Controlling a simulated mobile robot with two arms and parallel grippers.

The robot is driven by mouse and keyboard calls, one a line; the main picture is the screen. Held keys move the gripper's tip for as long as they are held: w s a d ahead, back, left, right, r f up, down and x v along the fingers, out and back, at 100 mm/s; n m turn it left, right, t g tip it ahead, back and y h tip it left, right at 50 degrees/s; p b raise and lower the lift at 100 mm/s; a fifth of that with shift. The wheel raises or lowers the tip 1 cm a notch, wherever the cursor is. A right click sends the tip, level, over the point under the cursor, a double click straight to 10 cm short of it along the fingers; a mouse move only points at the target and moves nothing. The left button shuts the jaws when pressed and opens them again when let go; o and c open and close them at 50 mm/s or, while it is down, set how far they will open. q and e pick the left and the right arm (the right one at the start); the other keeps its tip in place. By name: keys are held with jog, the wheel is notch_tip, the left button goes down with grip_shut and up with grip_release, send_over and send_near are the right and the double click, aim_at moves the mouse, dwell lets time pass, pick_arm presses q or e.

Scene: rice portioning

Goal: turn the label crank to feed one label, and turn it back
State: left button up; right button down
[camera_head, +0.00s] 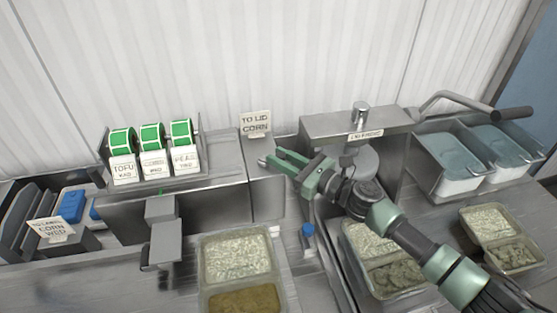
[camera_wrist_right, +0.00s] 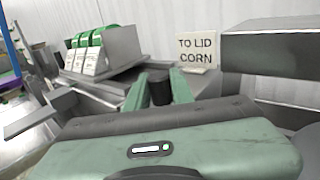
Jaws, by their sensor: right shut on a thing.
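The label holder carries green-edged label rolls (camera_head: 151,137) tagged TOFU, CORN and PEAS at the left of the head view. The rolls (camera_wrist_right: 85,45) also show at the upper left of the right wrist view. My right gripper (camera_head: 272,162) reaches in from the right to the grey housing beside the rolls. In the wrist view it is shut on a dark, round crank knob (camera_wrist_right: 158,77), with one green finger on each side. The rest of the crank is hidden behind the fingers and housing. My left gripper is not in view.
A "TO LID CORN" card (camera_head: 256,123) stands just behind my right gripper. A lidding machine (camera_head: 340,124) with a long lever stands to the right. A filled two-part tray (camera_head: 237,258) sits in front, and more trays lie under and beside my right arm.

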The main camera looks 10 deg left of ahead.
jog(key=shift+w+d+n+g+y, duration=0.1)
jog(key=shift+w+n+g+y, duration=0.15)
jog(key=shift+n+g, duration=0.2)
jog(key=c, duration=1.2)
grip_release()
